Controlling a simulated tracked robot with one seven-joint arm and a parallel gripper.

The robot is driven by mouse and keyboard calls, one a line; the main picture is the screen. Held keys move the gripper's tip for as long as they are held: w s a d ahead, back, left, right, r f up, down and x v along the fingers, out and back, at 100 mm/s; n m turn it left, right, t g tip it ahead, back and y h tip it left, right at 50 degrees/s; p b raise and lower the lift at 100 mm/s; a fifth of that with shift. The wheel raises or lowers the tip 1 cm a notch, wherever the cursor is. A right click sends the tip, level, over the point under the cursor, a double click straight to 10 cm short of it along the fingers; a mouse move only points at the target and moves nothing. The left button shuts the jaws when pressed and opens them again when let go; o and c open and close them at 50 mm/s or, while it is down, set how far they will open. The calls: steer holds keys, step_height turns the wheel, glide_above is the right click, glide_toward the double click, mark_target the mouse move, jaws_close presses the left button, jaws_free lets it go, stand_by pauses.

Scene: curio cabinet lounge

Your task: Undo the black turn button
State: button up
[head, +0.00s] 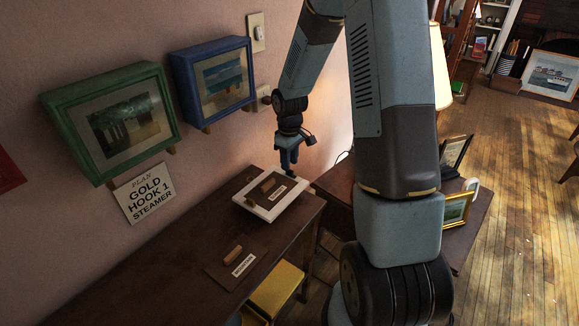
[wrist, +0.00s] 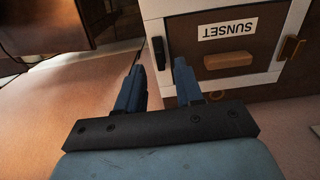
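The black turn button (wrist: 160,53) is a small dark bar on the white frame (wrist: 154,27) around a brown panel (wrist: 190,42). In the wrist view it lies lengthwise along the frame's left side, close to the panel's edge. I cannot tell whether it overlaps the panel. My gripper (wrist: 159,66) is open, its two blue fingertips on either side of the button's near end in the picture. Contact cannot be told. In the head view my gripper (head: 289,168) points down over the far corner of the white frame (head: 245,203), largely hiding the button.
The panel has a wooden handle (wrist: 228,60) and a SUNSET label (wrist: 228,29). A brown turn button (wrist: 291,48) sits on the frame's opposite side. A second handled panel (head: 222,273) lies nearer on the cabinet. Green (head: 62,127) and blue (head: 183,86) picture boxes hang on the wall.

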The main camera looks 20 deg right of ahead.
step_height(320, 180, up, 11)
steer(key=shift+f, duration=0.15)
stand_by(0.5)
